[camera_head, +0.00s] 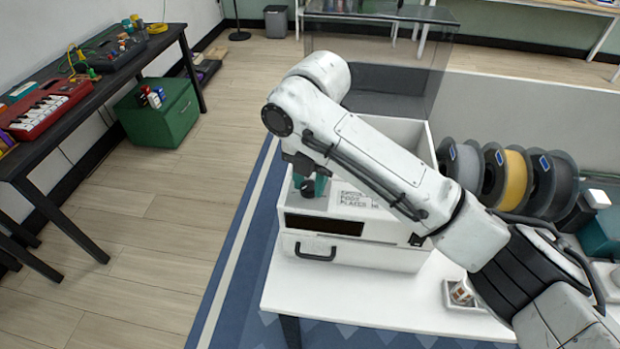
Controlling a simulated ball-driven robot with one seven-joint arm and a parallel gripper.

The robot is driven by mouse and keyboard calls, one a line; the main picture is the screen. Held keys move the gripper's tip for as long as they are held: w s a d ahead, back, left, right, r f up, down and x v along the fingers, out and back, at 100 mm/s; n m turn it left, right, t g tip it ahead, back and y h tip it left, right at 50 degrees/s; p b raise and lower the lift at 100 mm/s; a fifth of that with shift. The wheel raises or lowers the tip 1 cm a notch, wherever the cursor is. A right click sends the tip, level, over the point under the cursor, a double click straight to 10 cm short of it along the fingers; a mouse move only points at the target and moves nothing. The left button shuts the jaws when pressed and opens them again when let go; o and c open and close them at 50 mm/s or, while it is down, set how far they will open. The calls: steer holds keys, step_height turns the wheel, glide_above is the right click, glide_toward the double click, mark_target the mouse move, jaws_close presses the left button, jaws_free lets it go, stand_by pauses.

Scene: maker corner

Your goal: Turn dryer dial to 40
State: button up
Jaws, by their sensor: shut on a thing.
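The dryer (385,252) is a white box on a white table, with a sloped control panel, a dark display window and a black handle low on its front. My gripper (311,181) reaches down to the left end of the panel and is shut on the dial (308,190), a small dark knob. My gripper and arm hide most of the dial, and its pointer and scale cannot be read. A printed label (357,200) is on the panel to the right, partly covered by my arm.
Filament spools (515,175) stand right of the dryer. A small tray (474,296) with a little item lies on the white table (345,297). The wooden floor between is clear.

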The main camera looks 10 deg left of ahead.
mark_target(313, 186)
steer(key=o, duration=1)
steer(key=shift+r, duration=0.15)
steer(key=r, duration=1)
steer(key=shift+s+d+r, duration=0.1)
steer(key=shift+d+r, duration=0.15)
steer(key=shift+d, duration=0.05)
